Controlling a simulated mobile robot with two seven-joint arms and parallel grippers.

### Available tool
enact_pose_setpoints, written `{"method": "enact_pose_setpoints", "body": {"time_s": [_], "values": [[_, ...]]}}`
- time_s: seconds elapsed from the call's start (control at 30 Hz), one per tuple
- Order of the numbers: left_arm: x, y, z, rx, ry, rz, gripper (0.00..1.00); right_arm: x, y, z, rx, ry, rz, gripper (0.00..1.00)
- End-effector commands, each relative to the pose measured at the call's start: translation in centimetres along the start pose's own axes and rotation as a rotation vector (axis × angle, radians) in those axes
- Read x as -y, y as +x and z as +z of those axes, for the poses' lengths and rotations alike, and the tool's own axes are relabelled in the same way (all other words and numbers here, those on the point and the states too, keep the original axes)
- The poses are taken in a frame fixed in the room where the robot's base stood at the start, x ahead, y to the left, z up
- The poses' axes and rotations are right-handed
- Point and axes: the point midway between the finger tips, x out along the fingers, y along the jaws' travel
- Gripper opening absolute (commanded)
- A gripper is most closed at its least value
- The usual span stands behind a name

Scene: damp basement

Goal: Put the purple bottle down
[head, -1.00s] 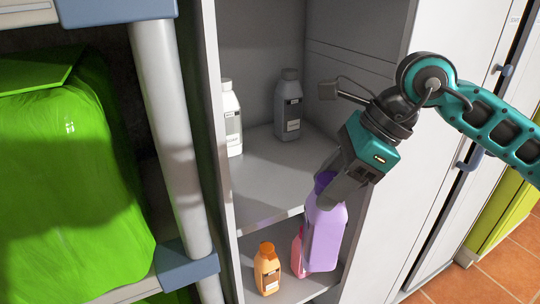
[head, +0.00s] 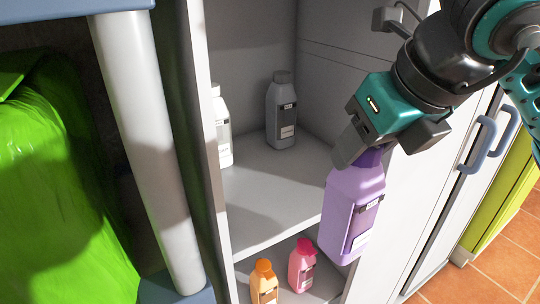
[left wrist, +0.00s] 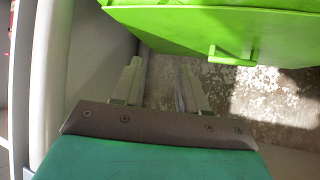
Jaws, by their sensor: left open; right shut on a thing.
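The purple bottle (head: 352,208) hangs in my right gripper (head: 366,156), which is shut on it near its neck. The bottle is nearly upright, slightly tilted, in front of the open cabinet. Its bottom is below the level of the upper shelf (head: 262,185), at the right side of the opening. The fingertips are partly hidden at the bottle's top. My left gripper (left wrist: 158,85) shows only in the left wrist view. Its two fingers are apart with nothing between them, near a green object and a worn floor.
A white bottle (head: 221,130) and a grey bottle (head: 281,112) stand on the upper shelf, with free room in front. An orange bottle (head: 264,284) and a pink bottle (head: 302,265) stand on the lower shelf. A pale post (head: 150,150) stands left of the cabinet.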

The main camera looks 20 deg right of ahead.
Motion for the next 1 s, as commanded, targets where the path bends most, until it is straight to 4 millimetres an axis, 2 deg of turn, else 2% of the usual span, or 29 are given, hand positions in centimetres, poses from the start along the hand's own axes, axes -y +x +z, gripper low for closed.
{"method": "enact_pose_setpoints", "body": {"time_s": [0.27, 0.63, 0.8, 1.0], "values": [[0.0, -0.2, -0.4, -0.006, 0.001, 0.000, 0.43, 0.0, 1.8, 3.5, -0.002, 0.010, 0.000, 0.00], [0.4, -0.7, -0.3, 0.005, 0.006, -0.010, 0.43, 0.0, 5.8, 10.7, 0.000, 0.008, 0.000, 0.00], [0.8, -0.9, -0.3, 0.003, 0.006, -0.019, 0.43, 0.0, 6.8, 12.3, 0.002, 0.006, 0.000, 0.00], [0.8, -1.0, -0.3, 0.001, 0.007, -0.019, 0.43, 0.0, 7.4, 13.2, 0.001, 0.007, -0.002, 0.00]]}}
